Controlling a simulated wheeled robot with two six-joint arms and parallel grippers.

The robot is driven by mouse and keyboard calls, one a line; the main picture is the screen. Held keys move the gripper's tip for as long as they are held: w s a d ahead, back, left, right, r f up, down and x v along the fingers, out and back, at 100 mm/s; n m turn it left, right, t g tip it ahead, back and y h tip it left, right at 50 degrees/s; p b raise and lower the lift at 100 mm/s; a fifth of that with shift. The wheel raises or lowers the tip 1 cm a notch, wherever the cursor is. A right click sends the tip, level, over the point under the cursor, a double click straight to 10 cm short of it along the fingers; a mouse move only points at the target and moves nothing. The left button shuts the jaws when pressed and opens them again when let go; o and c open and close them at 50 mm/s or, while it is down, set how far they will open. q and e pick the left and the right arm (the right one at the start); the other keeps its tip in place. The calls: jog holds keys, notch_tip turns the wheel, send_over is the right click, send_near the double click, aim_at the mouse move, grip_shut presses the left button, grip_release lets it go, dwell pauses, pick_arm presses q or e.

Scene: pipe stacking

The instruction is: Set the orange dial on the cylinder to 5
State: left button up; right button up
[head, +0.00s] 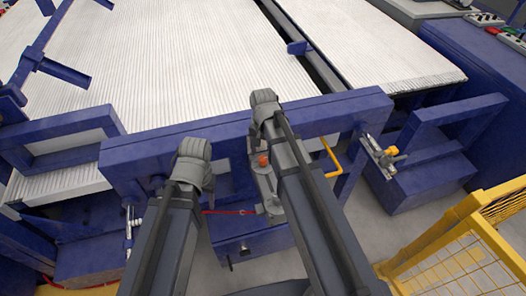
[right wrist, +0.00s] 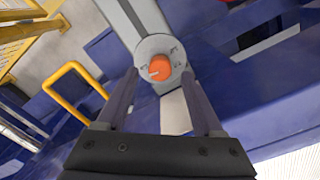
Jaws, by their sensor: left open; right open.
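The orange dial (right wrist: 160,67) sits on the round grey end of a cylinder (right wrist: 148,44) in the right wrist view. A short pale mark shows on the dial's left part. Small marks on the grey rim are too small to read. My right gripper (right wrist: 160,72) is open, with one finger on each side of the dial. I cannot tell whether the fingers touch it. In the head view the dial (head: 263,160) shows beside my right arm, which covers part of the grey fitting. My left arm shows there, but I cannot make out its gripper.
A blue frame (head: 225,125) runs across in front of the white ribbed conveyor (head: 180,60). A yellow bent bar (head: 331,158) stands right of the dial, and it also shows in the right wrist view (right wrist: 72,72). A yellow mesh guard (head: 455,255) stands at lower right.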

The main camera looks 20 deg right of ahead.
aim_at(263, 158)
notch_tip(263, 158, up, 5)
jog(key=p, duration=0.4)
jog(key=shift+f, duration=0.1)
jog(key=s+a+n+h, duration=0.1)
jog(key=s+a+n, duration=0.8)
jog(key=s, duration=0.5)
jog(key=shift+a+n, duration=0.4)
jog(key=shift+n, duration=0.4)
